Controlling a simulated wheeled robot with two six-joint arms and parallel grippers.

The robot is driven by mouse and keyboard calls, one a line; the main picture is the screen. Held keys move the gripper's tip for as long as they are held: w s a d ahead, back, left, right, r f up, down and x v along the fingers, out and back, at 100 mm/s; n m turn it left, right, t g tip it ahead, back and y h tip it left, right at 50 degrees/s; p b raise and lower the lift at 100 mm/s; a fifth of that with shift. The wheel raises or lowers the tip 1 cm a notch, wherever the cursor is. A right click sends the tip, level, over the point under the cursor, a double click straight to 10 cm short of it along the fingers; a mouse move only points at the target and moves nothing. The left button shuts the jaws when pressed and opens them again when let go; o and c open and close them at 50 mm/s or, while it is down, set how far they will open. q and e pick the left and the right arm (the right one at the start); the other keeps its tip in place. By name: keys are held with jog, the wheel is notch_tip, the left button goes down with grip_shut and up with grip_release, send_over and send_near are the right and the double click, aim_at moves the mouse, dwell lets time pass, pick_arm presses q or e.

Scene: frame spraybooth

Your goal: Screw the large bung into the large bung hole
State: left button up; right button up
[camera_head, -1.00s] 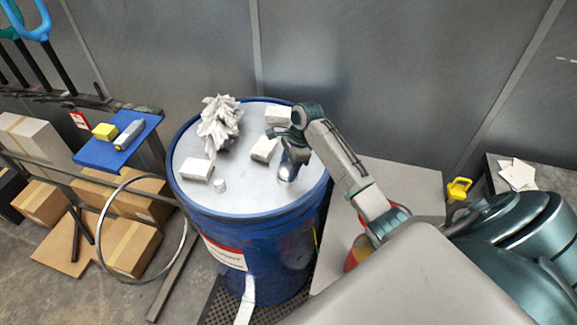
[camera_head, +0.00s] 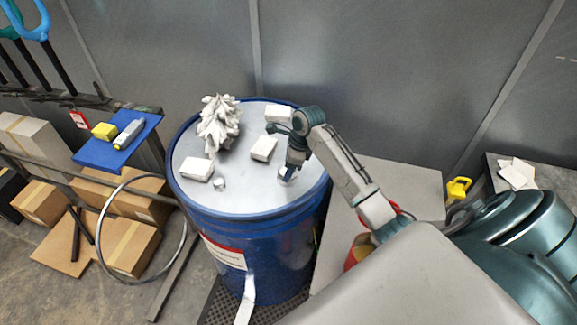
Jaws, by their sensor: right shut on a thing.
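The blue drum (camera_head: 245,205) stands upright with a silvery lid. My right gripper (camera_head: 288,172) points down at the right part of the lid, shut on the large bung (camera_head: 286,175). Only a small pale edge of the bung shows under the fingers, at the lid surface. The large bung hole is hidden beneath the gripper, and I cannot tell how deep the bung sits.
White blocks (camera_head: 196,169) and a crumpled white cloth-like heap (camera_head: 218,122) lie on the lid, with a small pale cylinder (camera_head: 219,184). A blue shelf (camera_head: 105,152) holds a yellow block left of the drum. A grey table (camera_head: 400,180) stands at right.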

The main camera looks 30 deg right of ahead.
jog(key=m+h, duration=0.1)
jog(key=m, duration=0.3)
jog(key=shift+s+m+t, duration=0.1)
jog(key=shift+m+t, duration=0.2)
jog(key=o, duration=0.7)
